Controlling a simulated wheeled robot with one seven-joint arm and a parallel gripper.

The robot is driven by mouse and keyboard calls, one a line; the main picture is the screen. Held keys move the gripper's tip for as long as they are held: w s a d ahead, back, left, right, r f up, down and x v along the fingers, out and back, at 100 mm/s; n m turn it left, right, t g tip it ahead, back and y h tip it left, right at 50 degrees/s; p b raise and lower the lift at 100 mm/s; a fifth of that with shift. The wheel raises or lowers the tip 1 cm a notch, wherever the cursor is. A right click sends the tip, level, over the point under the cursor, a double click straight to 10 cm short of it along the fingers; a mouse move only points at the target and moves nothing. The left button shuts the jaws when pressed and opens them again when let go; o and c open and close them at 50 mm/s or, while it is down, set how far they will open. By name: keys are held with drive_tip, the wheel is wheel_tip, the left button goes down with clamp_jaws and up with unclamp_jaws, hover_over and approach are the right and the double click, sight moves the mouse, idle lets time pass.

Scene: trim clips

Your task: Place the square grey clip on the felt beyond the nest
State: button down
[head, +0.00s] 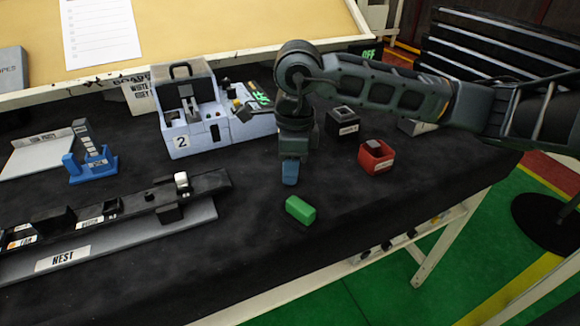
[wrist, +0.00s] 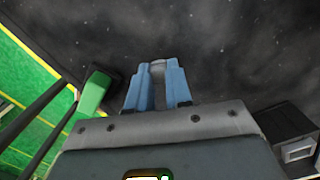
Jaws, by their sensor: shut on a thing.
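My gripper (head: 290,178) points down over the dark felt (head: 250,225), right of the nest (head: 120,245) and behind a green block. In the wrist view its blue fingers (wrist: 157,72) are shut on a small grey piece (wrist: 157,66), which looks like the square grey clip. Most of the piece is hidden between the fingers, and the head view does not show it. I cannot tell whether it touches the felt. The nest is a long dark rail on a grey base, at the lower left. A silver piece (head: 182,181) sits near its right end.
The green block (head: 300,210) lies close in front of my gripper; it also shows in the wrist view (wrist: 92,92). A red box (head: 376,156) and a black box (head: 343,121) stand behind right. A grey-blue fixture marked 2 (head: 190,125) and a blue stand (head: 91,160) are left.

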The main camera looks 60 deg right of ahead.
drive_tip(key=shift+f, duration=0.2)
drive_tip(key=c, duration=1)
unclamp_jaws()
drive_tip(key=shift+r, duration=0.1)
drive_tip(key=shift+c, duration=0.2)
drive_tip(key=shift+r, duration=0.1)
drive_tip(key=shift+r+p, duration=0.2)
drive_tip(key=shift+p, duration=0.1)
wheel_tip(320, 180, up, 12)
drive_tip(key=b, duration=0.1)
drive_tip(key=shift+s+d+f, duration=0.15)
drive_tip(key=shift+s+d, duration=0.05)
drive_tip(key=shift+s, duration=0.15)
